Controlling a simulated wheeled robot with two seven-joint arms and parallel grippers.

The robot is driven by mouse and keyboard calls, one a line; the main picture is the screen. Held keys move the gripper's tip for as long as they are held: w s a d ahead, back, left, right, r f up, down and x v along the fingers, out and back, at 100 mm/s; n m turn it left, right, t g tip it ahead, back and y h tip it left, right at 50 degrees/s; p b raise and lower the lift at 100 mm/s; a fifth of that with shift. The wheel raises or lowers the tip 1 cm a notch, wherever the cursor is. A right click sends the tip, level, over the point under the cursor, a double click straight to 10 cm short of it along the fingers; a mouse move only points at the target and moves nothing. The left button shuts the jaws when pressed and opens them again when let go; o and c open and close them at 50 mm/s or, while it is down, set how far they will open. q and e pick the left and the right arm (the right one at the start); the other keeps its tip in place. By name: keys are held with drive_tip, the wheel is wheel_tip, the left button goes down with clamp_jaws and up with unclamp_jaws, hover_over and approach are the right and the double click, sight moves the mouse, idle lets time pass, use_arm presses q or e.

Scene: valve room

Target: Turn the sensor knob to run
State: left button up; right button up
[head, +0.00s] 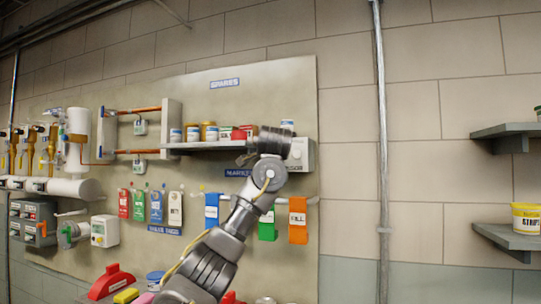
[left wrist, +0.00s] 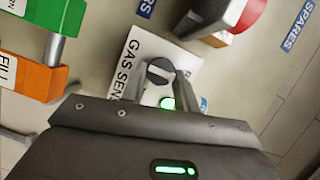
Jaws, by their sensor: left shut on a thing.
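The gas sensor box (head: 300,156) is a white box at the right end of the wall shelf, partly hidden behind my gripper in the head view. In the left wrist view its white face (left wrist: 128,58) carries "GAS SEN" lettering, a dark round knob (left wrist: 159,70) with a light stripe, and a lit green lamp (left wrist: 168,103). My left gripper (head: 285,141) is at the box, its fingers (left wrist: 160,80) shut on the knob from both sides. The knob's setting marks are mostly hidden, so I cannot read its position. My right gripper is not in view.
The shelf (head: 205,146) with several cans and jars runs left of the box. Colored tags, including an orange one (head: 298,221) and a green one (head: 267,225), hang below. A vertical pipe (head: 382,150) stands right of the board, with bare wall beside it.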

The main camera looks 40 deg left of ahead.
use_arm(q)
drive_tip(key=o, duration=1)
drive_tip(key=shift+c, duration=0.2)
drive_tip(key=shift+s, duration=0.1)
drive_tip(key=f+b+v, duration=0.1)
drive_tip(key=b+v, duration=0.4)
drive_tip(key=v, duration=0.5)
drive_tip(key=shift+s+d+r, duration=0.2)
drive_tip(key=shift+d+r, duration=0.05)
drive_tip(key=shift+r, duration=0.2)
drive_tip(key=shift+f, duration=0.1)
